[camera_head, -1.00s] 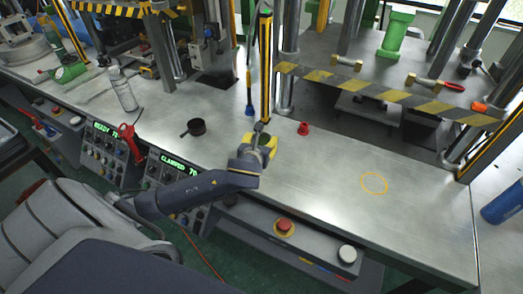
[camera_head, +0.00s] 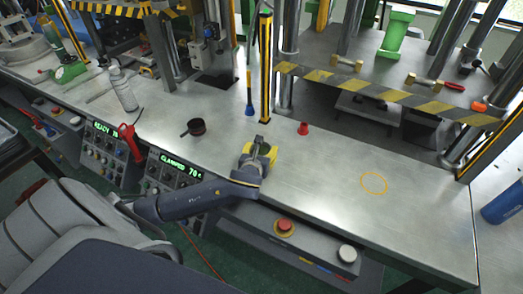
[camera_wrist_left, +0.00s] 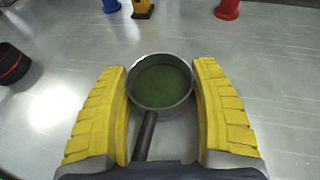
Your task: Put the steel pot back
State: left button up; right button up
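The steel pot (camera_wrist_left: 160,108) is a small grey round pan with a handle and a dark green content, in the left wrist view. It sits between the yellow fingers of my left gripper (camera_wrist_left: 161,68). Both fingers lie along its sides, and its handle points back toward the wrist. In the head view my left gripper (camera_head: 258,153) is over the front middle of the steel bench, and the pot is mostly hidden by the fingers there. I cannot tell whether the pot touches the bench. My right gripper is not in view.
A dark pan (camera_head: 195,128) stands to the left, and a red cup (camera_head: 303,128) stands behind the gripper to the right. A yellow-black post (camera_head: 266,70) rises behind. A yellow ring (camera_head: 375,183) marks clear bench at the right. Push buttons (camera_head: 284,227) line the front.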

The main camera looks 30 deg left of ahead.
pick_arm(q)
jog(key=o, duration=0.3)
jog(key=shift+o, duration=0.2)
jog(key=shift+r, duration=0.1)
jog(key=shift+s+r, duration=0.1)
jog(key=v, duration=1.2)
